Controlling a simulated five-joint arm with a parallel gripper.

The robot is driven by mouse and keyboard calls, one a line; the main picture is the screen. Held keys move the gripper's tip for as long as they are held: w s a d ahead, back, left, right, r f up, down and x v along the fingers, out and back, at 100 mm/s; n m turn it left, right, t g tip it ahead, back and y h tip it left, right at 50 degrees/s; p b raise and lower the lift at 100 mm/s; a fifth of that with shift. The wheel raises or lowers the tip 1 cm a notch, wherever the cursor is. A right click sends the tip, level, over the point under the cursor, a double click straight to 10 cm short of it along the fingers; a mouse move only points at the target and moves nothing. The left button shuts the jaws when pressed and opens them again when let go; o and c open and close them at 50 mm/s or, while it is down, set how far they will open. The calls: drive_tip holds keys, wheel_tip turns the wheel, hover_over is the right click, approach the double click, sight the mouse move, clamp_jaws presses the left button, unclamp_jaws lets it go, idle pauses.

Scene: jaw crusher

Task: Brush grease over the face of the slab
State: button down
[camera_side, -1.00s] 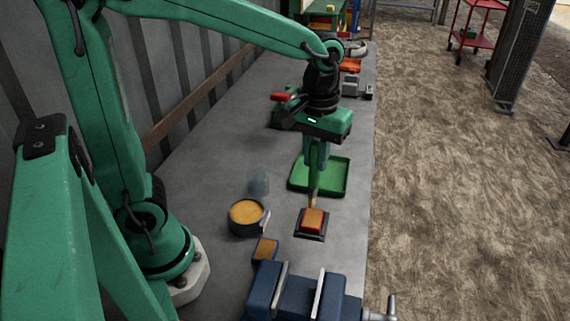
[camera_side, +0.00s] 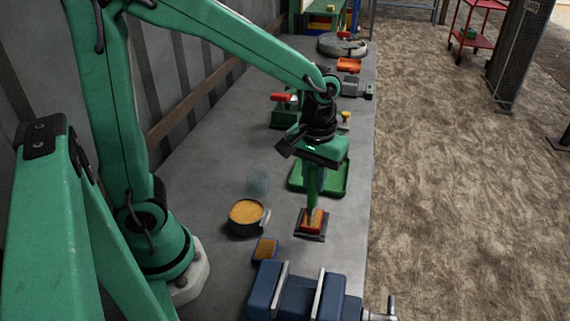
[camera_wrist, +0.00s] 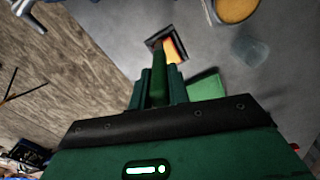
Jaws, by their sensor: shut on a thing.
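The slab (camera_side: 319,223) is a small red-orange block on a dark square base (camera_side: 313,237), flat on the bench. It also shows in the wrist view (camera_wrist: 172,48), partly behind the brush. My gripper (camera_side: 313,193) points down, shut on a brush that has a green handle (camera_wrist: 158,77). The tan bristles (camera_side: 310,214) reach down over the slab's face and seem to touch it. I cannot tell how much grease is on the face. A dark round pot (camera_side: 246,213) of yellow-orange grease stands left of the slab; it also shows in the wrist view (camera_wrist: 234,9).
A green tray (camera_side: 337,180) lies behind the slab. A blue vise (camera_side: 305,297) stands in front. A small blue block with a brown top (camera_side: 265,248) sits front left. A clear bluish object (camera_side: 259,182) stands behind the pot. The bench's right edge is near.

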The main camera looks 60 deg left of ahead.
drive_tip(key=shift+w+a+f, duration=0.2)
drive_tip(key=shift+f, duration=0.25)
drive_tip(key=shift+w+a+f, duration=0.2)
drive_tip(key=shift+f, duration=0.25)
drive_tip(key=shift+w+a, duration=2.1)
drive_tip(key=shift+s+d, duration=2.5)
drive_tip(key=shift+d, duration=0.05)
drive_tip(key=shift+r, duration=3.95)
drive_tip(key=shift+f, duration=0.15)
